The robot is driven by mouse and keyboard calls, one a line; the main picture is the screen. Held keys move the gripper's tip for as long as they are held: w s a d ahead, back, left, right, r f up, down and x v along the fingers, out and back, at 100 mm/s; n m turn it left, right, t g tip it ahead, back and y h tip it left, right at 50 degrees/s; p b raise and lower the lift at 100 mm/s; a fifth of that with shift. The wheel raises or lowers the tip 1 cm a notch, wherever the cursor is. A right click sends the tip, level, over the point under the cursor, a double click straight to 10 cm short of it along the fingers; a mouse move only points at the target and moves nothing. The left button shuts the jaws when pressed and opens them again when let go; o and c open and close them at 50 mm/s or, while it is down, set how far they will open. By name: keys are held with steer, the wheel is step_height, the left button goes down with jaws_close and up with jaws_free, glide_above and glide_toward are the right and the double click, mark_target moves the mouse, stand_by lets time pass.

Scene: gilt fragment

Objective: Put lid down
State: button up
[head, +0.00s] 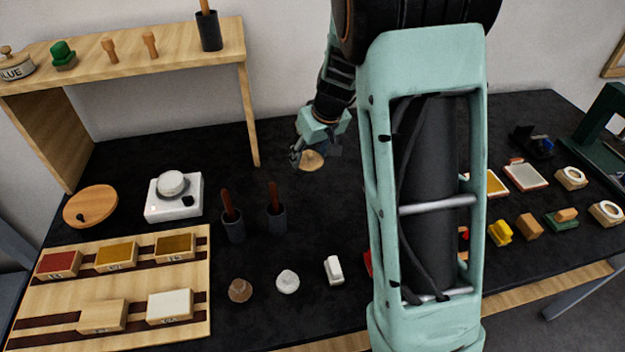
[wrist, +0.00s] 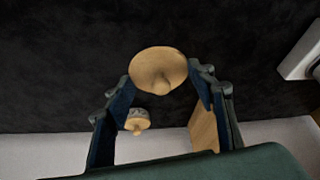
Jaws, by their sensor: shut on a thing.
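The lid (head: 311,160) is a round, pale wooden disc above the dark table, at the back middle in the head view. In the wrist view the lid (wrist: 158,68) sits between the two fingertips with its small knob towards the camera. My gripper (head: 299,152) is shut on the lid. The wrist view shows both fingers of my gripper (wrist: 158,75) at the lid's sides. Whether the lid's underside touches the table is hard to tell. A pot with a knobbed top (head: 12,66) stands on the shelf at the far left, its label partly cut off.
A wooden shelf (head: 130,52) stands at the back left. A round wooden board (head: 91,206), a white scale (head: 174,197) and two dark holders (head: 233,226) (head: 277,218) stand left of my arm. Dark table around the lid looks clear. My arm hides part of the table.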

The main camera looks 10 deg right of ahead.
mark_target(308, 182)
step_height(308, 182, down, 8)
steer(key=shift+r+b, duration=0.1)
steer(key=shift+b, duration=0.2)
steer(key=shift+f, duration=0.2)
steer(key=o, duration=0.9)
steer(key=shift+o, duration=0.2)
steer(key=shift+r, duration=0.15)
steer(key=shift+r, duration=0.2)
steer(key=v, duration=1.1)
steer(key=shift+r+p, duration=0.3)
steer(key=shift+p, duration=0.15)
steer(key=shift+s+d, duration=0.1)
steer(key=shift+d, duration=0.05)
